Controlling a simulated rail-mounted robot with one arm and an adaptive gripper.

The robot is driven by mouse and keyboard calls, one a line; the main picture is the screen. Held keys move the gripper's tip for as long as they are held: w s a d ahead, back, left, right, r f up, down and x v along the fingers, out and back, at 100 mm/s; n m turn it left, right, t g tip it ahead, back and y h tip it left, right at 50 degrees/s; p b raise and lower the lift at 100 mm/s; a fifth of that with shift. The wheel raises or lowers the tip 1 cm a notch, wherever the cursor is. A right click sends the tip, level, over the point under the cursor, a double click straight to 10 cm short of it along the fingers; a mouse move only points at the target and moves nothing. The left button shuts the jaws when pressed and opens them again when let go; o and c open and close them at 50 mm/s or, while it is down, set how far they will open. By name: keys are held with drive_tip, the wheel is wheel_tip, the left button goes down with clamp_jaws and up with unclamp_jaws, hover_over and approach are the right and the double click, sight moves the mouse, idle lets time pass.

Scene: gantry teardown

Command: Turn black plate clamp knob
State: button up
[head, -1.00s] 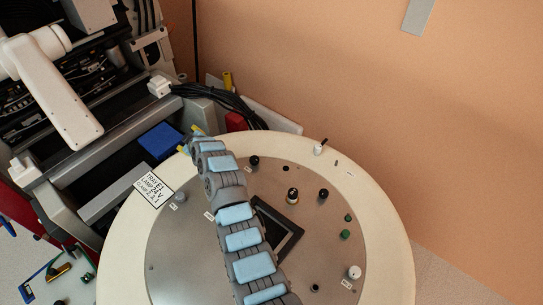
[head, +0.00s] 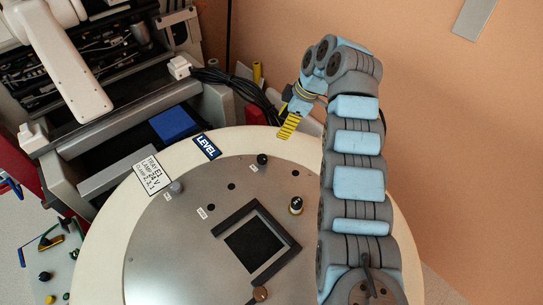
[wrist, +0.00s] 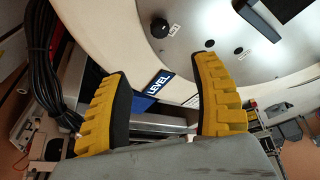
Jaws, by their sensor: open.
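A round table with a grey plate (head: 150,255) and a cream rim carries several knobs. A black knob (head: 262,159) stands near the plate's far edge; in the wrist view a black knob (wrist: 175,30) has a small white label beside it. I cannot tell for certain that it is the plate clamp knob.
A blue LEVEL label (head: 208,147) and a white text label (head: 152,174) lie on the rim. A square black frame (head: 226,220) sits mid-plate. Black cables (head: 236,86) and a blue block (head: 174,123) are behind the table. My arm hides the plate's right side.

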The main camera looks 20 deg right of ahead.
sight(262, 157)
drive_tip(key=x, duration=1.7)
drive_tip(key=shift+a+f, duration=0.1)
drive_tip(key=shift+a, duration=0.1)
clamp_jaws()
